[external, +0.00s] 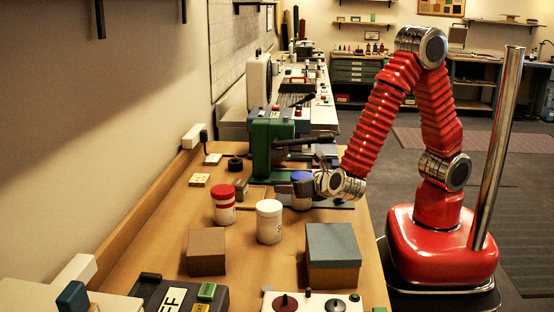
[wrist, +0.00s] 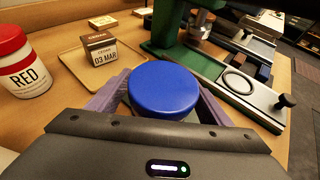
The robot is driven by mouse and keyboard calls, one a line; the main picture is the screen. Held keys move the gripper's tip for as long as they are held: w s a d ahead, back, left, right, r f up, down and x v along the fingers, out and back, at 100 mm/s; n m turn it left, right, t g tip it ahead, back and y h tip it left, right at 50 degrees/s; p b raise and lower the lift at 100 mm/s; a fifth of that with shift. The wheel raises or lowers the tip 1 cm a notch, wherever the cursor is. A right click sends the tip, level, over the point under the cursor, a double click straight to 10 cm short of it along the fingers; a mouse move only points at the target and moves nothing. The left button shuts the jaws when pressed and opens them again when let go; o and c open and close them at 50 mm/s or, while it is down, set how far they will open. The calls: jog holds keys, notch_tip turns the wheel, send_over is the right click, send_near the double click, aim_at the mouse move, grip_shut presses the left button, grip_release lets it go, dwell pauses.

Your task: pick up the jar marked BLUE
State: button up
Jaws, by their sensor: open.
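The jar with the blue lid (external: 301,190) stands on the table, in front of the green machine, partly hidden by my gripper in the external view. In the wrist view its blue lid (wrist: 164,89) fills the middle; its label is hidden. My gripper (external: 304,187) is at the jar. In the wrist view the purple-grey jaws of my gripper (wrist: 163,95) are open, one on each side of the jar. I cannot tell whether either jaw touches it.
The red-lidded jar marked RED (wrist: 23,65) and a white-lidded jar (external: 269,222) stand nearby. A small date block (wrist: 100,47) sits on a tray (wrist: 76,58). The green machine (external: 268,140) is close behind. Brown (external: 206,252) and grey-topped (external: 333,256) boxes stand nearer the camera.

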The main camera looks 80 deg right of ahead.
jog(key=shift+c, duration=0.6)
jog(key=c, duration=1.3)
jog(key=shift+c, duration=0.2)
jog(key=shift+r, duration=0.1)
notch_tip(320, 180, up, 10)
